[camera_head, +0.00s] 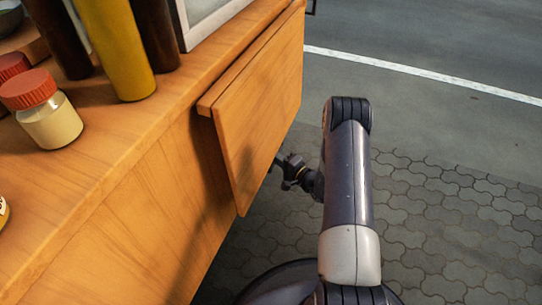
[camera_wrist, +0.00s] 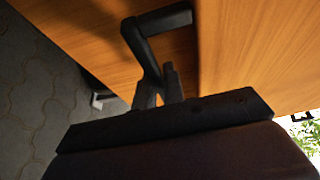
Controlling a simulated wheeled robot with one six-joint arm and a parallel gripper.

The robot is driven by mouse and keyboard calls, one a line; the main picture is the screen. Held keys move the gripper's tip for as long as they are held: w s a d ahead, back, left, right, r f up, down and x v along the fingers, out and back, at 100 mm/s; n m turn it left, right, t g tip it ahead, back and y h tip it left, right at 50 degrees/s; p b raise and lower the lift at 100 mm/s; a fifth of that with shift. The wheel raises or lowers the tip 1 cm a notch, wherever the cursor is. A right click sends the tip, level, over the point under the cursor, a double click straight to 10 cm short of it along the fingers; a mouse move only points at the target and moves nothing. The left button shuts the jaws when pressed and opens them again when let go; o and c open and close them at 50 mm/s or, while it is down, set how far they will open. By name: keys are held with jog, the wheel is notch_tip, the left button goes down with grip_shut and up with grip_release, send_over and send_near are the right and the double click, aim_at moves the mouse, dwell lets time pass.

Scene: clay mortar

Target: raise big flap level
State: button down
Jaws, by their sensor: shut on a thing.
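The big flap (camera_head: 262,110) is a wooden panel hanging down at the counter's outer side, tilted slightly away from the counter front. In the wrist view a black bent bar (camera_wrist: 148,45), like a handle or bracket, stands against orange wood. My gripper (camera_wrist: 158,84) is shut on the lower end of this bar. In the head view my gripper (camera_head: 279,163) is beside the flap's outer edge, low down, and its fingertips are partly hidden behind the flap.
On the wooden counter (camera_head: 150,125) stand a red-capped jar (camera_head: 48,122), a yellow bottle (camera_head: 118,45), dark bottles and a white-framed pane (camera_head: 203,18). Paving (camera_head: 440,210) and a road (camera_head: 420,40) lie open to the right.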

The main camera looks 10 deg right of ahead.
jog(key=s+d+r+n+g+h+p, duration=0.1)
jog(key=s+d+r+g+h+p, duration=0.15)
jog(key=s+d+r, duration=0.4)
jog(key=s+d+r+n+g+h+p, duration=0.15)
jog(key=s+d+r+p, duration=0.25)
jog(key=d, duration=0.6)
jog(key=s+d+r+g+h+p, duration=0.2)
jog(key=s+d+r+p, duration=0.1)
jog(key=s+d+r, duration=0.4)
jog(key=s+d+r+g+h+p, duration=0.1)
jog(key=d+r+p, duration=0.2)
jog(key=r+p, duration=0.4)
jog(key=s+d+r+n+g+h+p, duration=0.1)
jog(key=d+r+h+p, duration=0.1)
jog(key=r+p, duration=0.5)
jog(key=s+d+r+g+h+p, duration=0.2)
jog(key=d+r+p, duration=0.2)
jog(key=r+p, duration=0.3)
jog(key=shift+d+r, duration=0.2)
jog(key=shift+r, duration=2.1)
jog(key=c, duration=1.5)
grip_release()
jog(key=shift+s+f+n, duration=0.1)
jog(key=shift+n, duration=0.15)
jog(key=shift+a, duration=0.1)
